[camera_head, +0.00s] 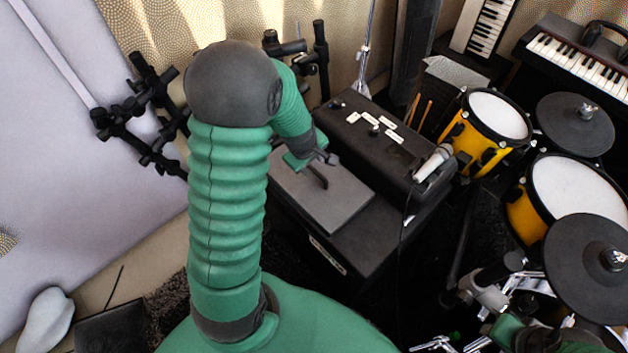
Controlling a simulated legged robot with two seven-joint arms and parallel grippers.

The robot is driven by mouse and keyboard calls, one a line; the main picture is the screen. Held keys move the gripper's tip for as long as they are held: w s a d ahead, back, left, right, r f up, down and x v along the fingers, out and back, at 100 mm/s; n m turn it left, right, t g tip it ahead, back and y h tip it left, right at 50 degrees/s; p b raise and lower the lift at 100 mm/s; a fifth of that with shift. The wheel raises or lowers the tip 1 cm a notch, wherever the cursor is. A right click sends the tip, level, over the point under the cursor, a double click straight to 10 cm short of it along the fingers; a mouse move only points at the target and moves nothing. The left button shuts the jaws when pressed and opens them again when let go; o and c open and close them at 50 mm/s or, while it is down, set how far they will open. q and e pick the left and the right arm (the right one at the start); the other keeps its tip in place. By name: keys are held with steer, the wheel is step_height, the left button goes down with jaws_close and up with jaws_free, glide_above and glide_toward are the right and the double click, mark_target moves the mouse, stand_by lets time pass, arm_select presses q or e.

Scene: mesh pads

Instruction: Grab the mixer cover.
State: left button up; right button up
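The mixer cover appears to be the flat grey panel (345,203) with a dark raised handle (318,177). It lies on top of a black box in the middle of the view. My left gripper (326,158) is just above and behind the handle, at the panel's far edge. Its fingers are small and dark here, so I cannot tell their gap or whether they touch the handle. Part of the panel's left side is hidden by my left arm. A green and dark part of my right arm (510,328) shows at the bottom right; its fingers cannot be made out.
A black case (370,140) with white labels stands right behind the panel, with a microphone (433,162) at its right end. Yellow drums (497,115) and dark cymbal pads (588,262) crowd the right. Black stand clamps (140,125) stand at the left. Keyboards (580,55) are at the back right.

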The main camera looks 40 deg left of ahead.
mark_target(314, 170)
arm_select(q)
steer(key=b+x, duration=0.2)
steer(key=x, duration=0.2)
steer(key=shift+d+f+b, duration=0.15)
steer(key=shift+f+b, duration=0.25)
steer(key=shift+w+f, duration=0.1)
steer(key=shift+w, duration=0.05)
steer(key=shift+a, duration=0.25)
steer(key=shift+c, duration=0.3)
steer(key=shift+d, duration=0.15)
jaws_close()
